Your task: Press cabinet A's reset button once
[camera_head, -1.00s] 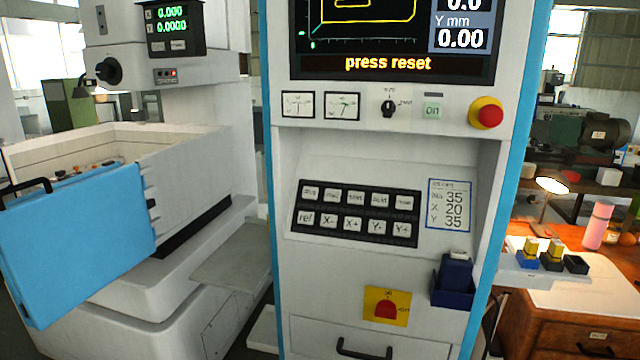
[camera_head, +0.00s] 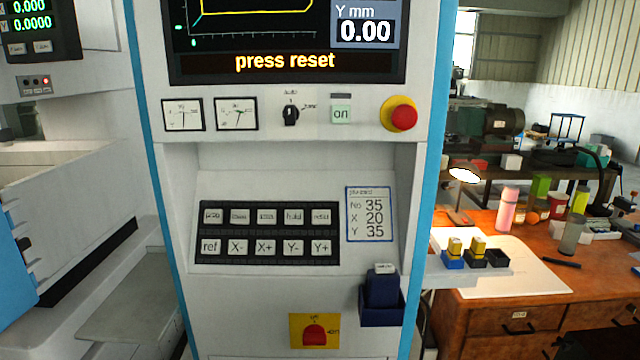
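The control cabinet (camera_head: 290,165) fills the middle of the head view, white with blue side edges. Its screen (camera_head: 290,40) shows "press reset" in orange letters. A black keypad (camera_head: 267,232) on the sloped panel holds two rows of pale keys. The top row's right-hand key (camera_head: 321,216) seems to read "reset", though the print is small and blurred. The lower row's left key (camera_head: 210,247) reads "ref". No cabinet letter is legible. Neither of my grippers is in view.
A red emergency knob (camera_head: 403,114) and a selector (camera_head: 291,115) sit above the keypad. A dark blue holder (camera_head: 381,303) and a red switch on a yellow plate (camera_head: 315,331) are below. A wooden desk (camera_head: 480,318) stands right, a white machine (camera_head: 75,180) left.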

